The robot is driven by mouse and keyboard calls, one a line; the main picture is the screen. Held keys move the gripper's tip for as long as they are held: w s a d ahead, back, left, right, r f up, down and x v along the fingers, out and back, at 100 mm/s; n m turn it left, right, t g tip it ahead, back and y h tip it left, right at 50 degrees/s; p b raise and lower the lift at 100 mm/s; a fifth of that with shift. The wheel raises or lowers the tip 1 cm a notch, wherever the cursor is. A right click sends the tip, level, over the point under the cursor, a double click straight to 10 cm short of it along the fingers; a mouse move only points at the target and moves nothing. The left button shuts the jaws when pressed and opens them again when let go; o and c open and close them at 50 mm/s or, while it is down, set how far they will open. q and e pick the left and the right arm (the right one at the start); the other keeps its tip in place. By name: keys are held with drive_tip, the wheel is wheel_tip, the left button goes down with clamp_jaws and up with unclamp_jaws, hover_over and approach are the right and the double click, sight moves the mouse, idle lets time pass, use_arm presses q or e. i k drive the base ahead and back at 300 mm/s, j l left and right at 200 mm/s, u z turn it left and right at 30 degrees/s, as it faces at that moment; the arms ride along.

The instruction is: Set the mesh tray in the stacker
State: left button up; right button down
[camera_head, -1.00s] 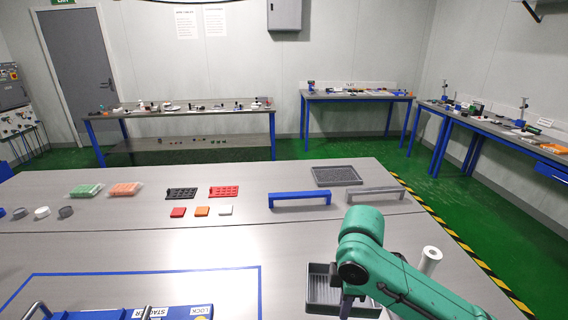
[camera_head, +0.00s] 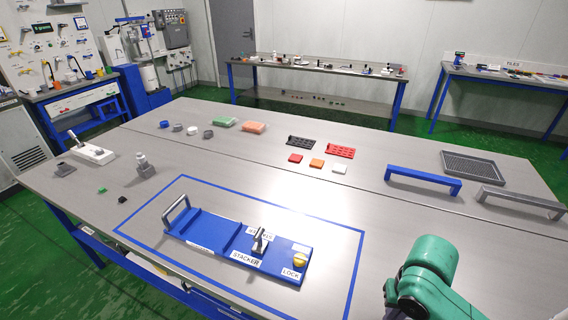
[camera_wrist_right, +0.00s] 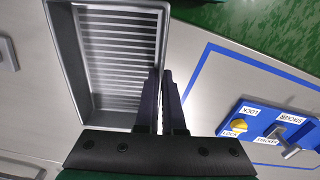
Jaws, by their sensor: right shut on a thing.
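My right gripper (camera_wrist_right: 161,85) is shut on the side wall of a grey rectangular tray (camera_wrist_right: 62,75) with a slatted floor, in the right wrist view. In the head view my green right arm is at the lower right, and the held tray is out of frame. A second grey tray (camera_head: 447,160), with a fine mesh-like floor, lies at the back right of the table. The blue stacker (camera_head: 212,238) lies inside a blue taped rectangle, with a metal handle, a metal lever and a yellow LOCK knob (camera_head: 300,259). It also shows in the right wrist view (camera_wrist_right: 262,118). My left gripper is out of view.
A blue bar handle (camera_head: 422,179) and a grey bar handle (camera_head: 520,201) stand at the right. Red, orange and white blocks (camera_head: 317,164) and two slotted racks (camera_head: 341,152) lie behind the stacker. The table between the stacker and these is clear.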

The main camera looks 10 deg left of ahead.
sight(211, 230)
drive_tip(key=j+u, duration=0.1)
drive_tip(key=u, duration=0.75)
drive_tip(key=j+u, duration=0.15)
drive_tip(key=u, duration=0.3)
drive_tip(key=i+u, duration=0.1)
drive_tip(key=u, duration=0.75)
drive_tip(key=i+j+z, duration=0.1)
drive_tip(key=i, duration=0.2)
drive_tip(key=i+j+z, duration=0.15)
drive_tip(key=i+j, duration=0.1)
drive_tip(key=i, duration=0.1)
